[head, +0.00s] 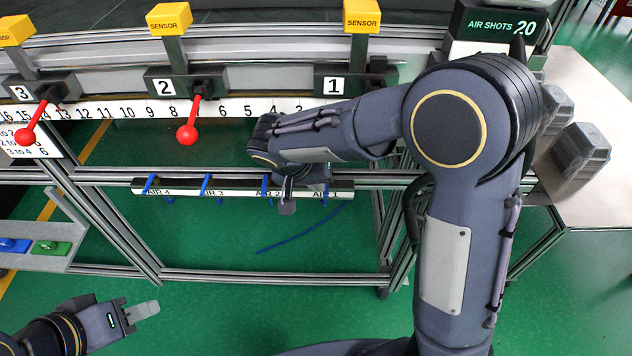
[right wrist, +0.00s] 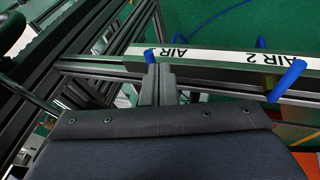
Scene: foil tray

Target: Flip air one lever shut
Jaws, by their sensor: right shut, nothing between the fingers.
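The air one lever is a small blue handle (head: 326,192) at the right end of the white AIR label strip (head: 235,191). In the right wrist view its blue tip (right wrist: 150,56) shows just beyond my fingertips, beside the partly covered AIR 1 label. I cannot tell whether they touch. My right gripper (head: 287,206) is shut and empty, in front of the strip between the AIR 2 and AIR 1 levers; its closed fingers show in the wrist view (right wrist: 160,72). My left gripper (head: 146,311) is low at the left, away from the strip; its finger gap is unclear.
The blue AIR 2 lever (right wrist: 287,80) stands close by on the right in the wrist view. AIR 3 (head: 207,185) and AIR 4 (head: 150,184) levers are further left. A numbered rail with red-knobbed levers (head: 187,134) runs above. A blue hose (head: 300,236) hangs below.

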